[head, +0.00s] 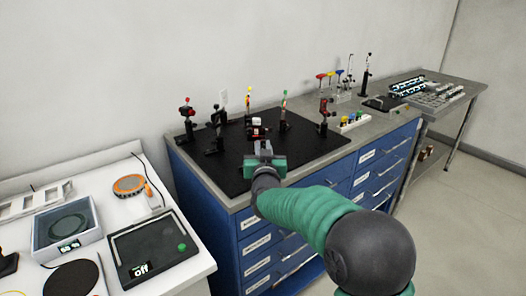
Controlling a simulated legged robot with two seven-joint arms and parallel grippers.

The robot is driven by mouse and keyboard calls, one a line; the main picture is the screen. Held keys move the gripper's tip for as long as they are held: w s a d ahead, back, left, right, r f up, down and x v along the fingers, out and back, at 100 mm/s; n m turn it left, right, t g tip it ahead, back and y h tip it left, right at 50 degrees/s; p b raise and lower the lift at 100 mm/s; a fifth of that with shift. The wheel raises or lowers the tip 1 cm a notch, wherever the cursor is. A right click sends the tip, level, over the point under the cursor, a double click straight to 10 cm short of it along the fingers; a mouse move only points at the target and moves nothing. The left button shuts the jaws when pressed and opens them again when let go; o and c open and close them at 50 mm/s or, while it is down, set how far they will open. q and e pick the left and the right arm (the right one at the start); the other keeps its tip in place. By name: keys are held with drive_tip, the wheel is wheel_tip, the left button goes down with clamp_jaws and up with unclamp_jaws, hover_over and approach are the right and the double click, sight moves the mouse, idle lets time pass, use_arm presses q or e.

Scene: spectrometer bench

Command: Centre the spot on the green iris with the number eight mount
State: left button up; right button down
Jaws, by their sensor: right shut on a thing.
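A post with a green tip, probably the green iris (284,112), stands on the black breadboard (318,144) behind and right of my right gripper. My right gripper (263,151) is shut at a small dark mount with a red and white part (256,129). The fingers and the wrist hide the lower part of this mount. Its number is too small to read, so I cannot tell if it is number eight. No light spot can be made out on the iris. My left gripper is not in view.
Mounts with a red top (187,118), a yellow top (249,100) and a red body (324,112) stand on the breadboard. A block of coloured knobs (352,122) is at its right. A white bench with instruments (150,250) is at left.

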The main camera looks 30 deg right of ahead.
drive_tip(key=shift+m+b, duration=1)
drive_tip(key=shift+m, duration=0.9)
drive_tip(key=c, duration=1.6)
unclamp_jaws()
drive_tip(key=shift+c, duration=0.2)
drive_tip(key=shift+o, duration=1.4)
drive_tip(key=shift+s+a+r, duration=0.1)
drive_tip(key=shift+s+r, duration=0.15)
drive_tip(key=shift+w+f, duration=0.15)
